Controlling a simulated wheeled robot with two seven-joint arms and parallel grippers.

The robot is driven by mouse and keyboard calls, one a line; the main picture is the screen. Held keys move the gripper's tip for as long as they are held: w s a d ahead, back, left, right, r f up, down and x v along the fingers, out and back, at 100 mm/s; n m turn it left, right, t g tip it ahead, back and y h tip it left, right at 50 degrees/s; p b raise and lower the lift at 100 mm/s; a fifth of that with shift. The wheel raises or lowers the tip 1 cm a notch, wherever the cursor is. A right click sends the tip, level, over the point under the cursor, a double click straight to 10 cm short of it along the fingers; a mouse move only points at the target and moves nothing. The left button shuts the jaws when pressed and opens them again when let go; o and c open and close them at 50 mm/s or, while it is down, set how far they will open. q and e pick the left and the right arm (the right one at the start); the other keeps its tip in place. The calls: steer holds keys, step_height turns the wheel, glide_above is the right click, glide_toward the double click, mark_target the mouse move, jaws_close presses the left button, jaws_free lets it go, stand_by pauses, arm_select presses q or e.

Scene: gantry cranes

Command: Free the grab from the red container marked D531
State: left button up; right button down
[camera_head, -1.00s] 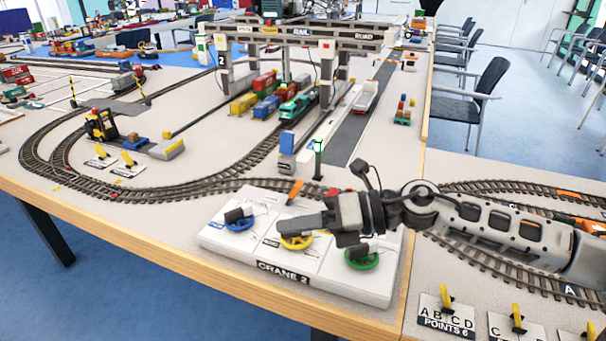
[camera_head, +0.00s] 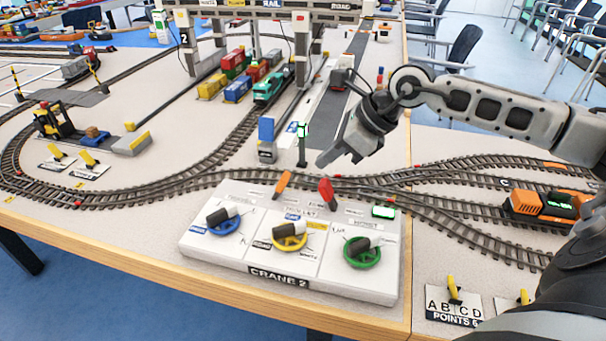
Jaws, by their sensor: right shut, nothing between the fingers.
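The CRANE 2 control panel (camera_head: 215,262) lies at the table's front edge. It carries a blue wheel (camera_head: 224,224), a yellow wheel (camera_head: 290,238), a green wheel (camera_head: 362,252), an orange lever (camera_head: 283,182), a red lever (camera_head: 326,192) and a green-lit button (camera_head: 383,212). My right gripper (camera_head: 324,162) is shut and empty, above the track behind the panel, touching no control. The gantry crane (camera_head: 270,12) stands at the back. Red containers (camera_head: 232,66) show under it among blue and yellow ones. I cannot read D531 or make out the grab. My left gripper is out of view.
A green locomotive (camera_head: 268,90) stands under the crane. Curved tracks run behind the panel, and an orange locomotive (camera_head: 535,205) is at the right. A signal post (camera_head: 303,145) stands near my right gripper. A POINTS 6 plate (camera_head: 452,305) lies at the lower right.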

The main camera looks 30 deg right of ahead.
mark_target(280, 188)
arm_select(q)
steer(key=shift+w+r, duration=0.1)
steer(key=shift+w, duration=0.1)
arm_select(e)
steer(key=x, duration=0.7)
steer(key=shift+w+a+f, duration=0.2)
steer(key=shift+f, duration=0.1)
arm_select(q)
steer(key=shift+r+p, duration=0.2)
steer(key=shift+p, duration=0.2)
arm_select(e)
steer(key=shift+r, duration=0.15)
steer(key=shift+w+r+p, duration=0.1)
steer(key=shift+r+p, duration=0.05)
steer(key=shift+p, duration=0.15)
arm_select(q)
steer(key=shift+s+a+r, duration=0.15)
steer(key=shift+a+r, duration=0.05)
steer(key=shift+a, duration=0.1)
arm_select(e)
steer(key=shift+w+a+g, duration=0.1)
steer(key=shift+g, duration=0.2)
